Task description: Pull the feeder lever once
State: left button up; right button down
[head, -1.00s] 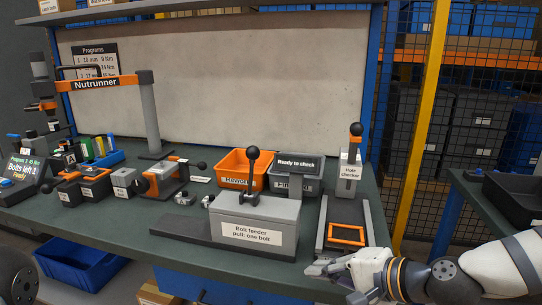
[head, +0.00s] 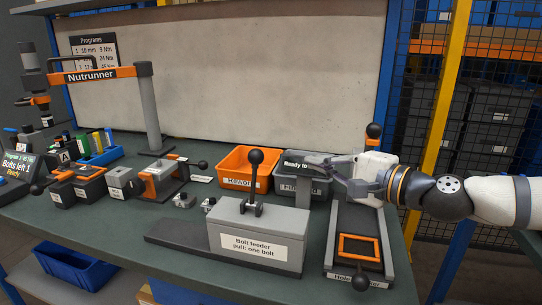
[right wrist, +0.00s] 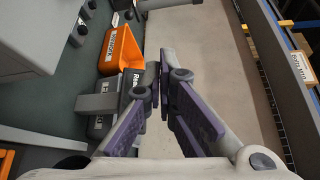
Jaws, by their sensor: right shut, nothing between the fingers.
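The bolt feeder (head: 262,240) is a grey block with a white label, standing at the front middle of the bench. Its lever (head: 256,160), a dark post with a black ball knob, stands about upright on top. My right gripper (head: 325,170) is to the right of the lever and apart from it, in front of the "Ready to check" sign and the grey bin, with its fingers pointing left. It is shut and empty. In the right wrist view its fingers (right wrist: 160,85) reach forward with nothing held. My left gripper is not in view.
An orange rework bin (head: 240,168) is behind the lever, with a grey bin (head: 304,190) beside it, partly covered by my gripper. The hole checker (head: 339,222) stands at the right, below my arm. The nutrunner (head: 95,75) is at the left.

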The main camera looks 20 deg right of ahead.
aim_at(254, 178)
jog(key=f+b+x, duration=0.1)
jog(key=b+x, duration=0.2)
jog(key=x, duration=0.7)
pick_arm(q)
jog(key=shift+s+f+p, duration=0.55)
jog(key=shift+p, duration=0.5)
pick_arm(e)
jog(key=s+a+r, duration=0.1)
jog(key=s+a, duration=0.1)
jog(key=shift+s+a+r, duration=0.35)
jog(key=shift+a+r, duration=0.05)
